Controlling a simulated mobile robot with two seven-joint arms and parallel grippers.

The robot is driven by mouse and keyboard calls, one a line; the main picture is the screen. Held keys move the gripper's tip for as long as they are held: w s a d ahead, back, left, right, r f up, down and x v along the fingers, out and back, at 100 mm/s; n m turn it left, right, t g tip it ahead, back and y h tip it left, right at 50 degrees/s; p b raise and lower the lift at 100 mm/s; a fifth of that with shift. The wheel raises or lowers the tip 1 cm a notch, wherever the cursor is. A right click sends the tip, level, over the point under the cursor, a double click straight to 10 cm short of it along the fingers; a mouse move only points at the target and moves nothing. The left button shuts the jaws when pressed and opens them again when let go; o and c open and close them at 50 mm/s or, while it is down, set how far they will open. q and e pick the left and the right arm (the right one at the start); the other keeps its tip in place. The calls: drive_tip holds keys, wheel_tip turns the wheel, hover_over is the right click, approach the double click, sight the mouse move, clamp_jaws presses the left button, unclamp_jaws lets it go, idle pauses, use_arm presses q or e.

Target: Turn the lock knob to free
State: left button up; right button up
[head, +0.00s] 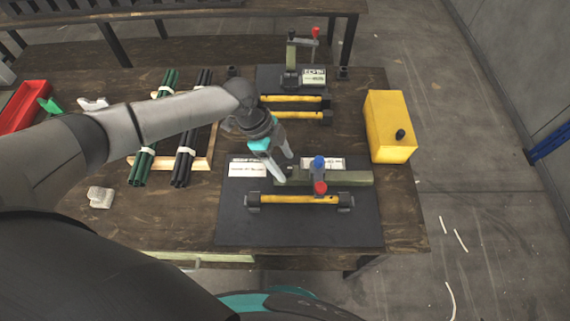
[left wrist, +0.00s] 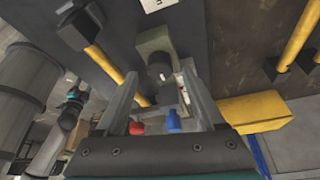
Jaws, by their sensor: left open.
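The near rivet press stands on a dark mat (head: 232,215); its grey-green body (head: 345,178) lies lengthwise. It carries a blue knob (head: 319,162) on top and a red knob (head: 320,187) toward the front. I cannot tell from colour which is the lock knob. My left gripper (head: 287,167) is open at the left end of the press body, left of both knobs. In the left wrist view, the red knob (left wrist: 136,127) and blue knob (left wrist: 173,121) show between the spread fingers, partly hidden by the gripper's base. My right gripper is out of view.
A yellow bar (head: 300,199) on dark holders lies in front of the press. A second press (head: 292,60) stands behind, with yellow bars. A yellow box (head: 389,127) is at right. Green and black tubes, a red tray (head: 22,106) and white pieces lie left.

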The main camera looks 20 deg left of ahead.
use_arm(q)
drive_tip(key=shift+x, duration=0.75)
drive_tip(key=shift+c, duration=0.3)
clamp_jaws()
